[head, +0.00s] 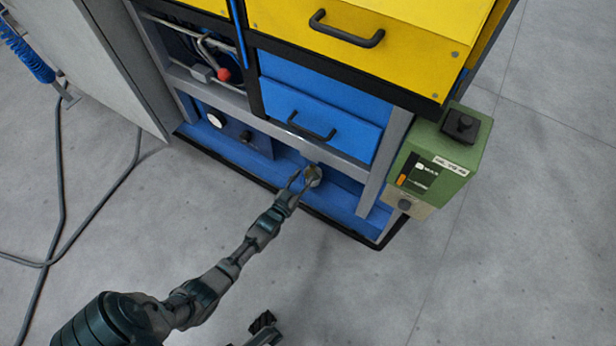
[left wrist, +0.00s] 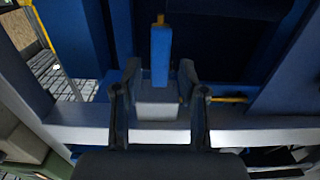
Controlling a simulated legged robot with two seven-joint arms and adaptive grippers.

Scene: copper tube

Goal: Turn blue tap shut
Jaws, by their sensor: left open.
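The blue tap lever (left wrist: 161,55) stands upright in the left wrist view, with a small yellow tip above it and a grey block (left wrist: 157,108) below. My left gripper (left wrist: 158,78) is open, with one finger on each side of the lever and gaps between. In the head view, my left gripper (head: 297,181) reaches into the low opening of the cabinet, beside a small round grey-and-brown fitting (head: 312,175). The lever cannot be made out there. Part of my right gripper (head: 263,327) shows at the bottom edge; its opening is unclear.
A grey rail (head: 275,128) crosses above the opening, under a blue drawer (head: 315,115) and a yellow drawer (head: 370,25). A green box (head: 440,155) is mounted at the right corner. A cable (head: 62,190) lies on the left floor. The front floor is clear.

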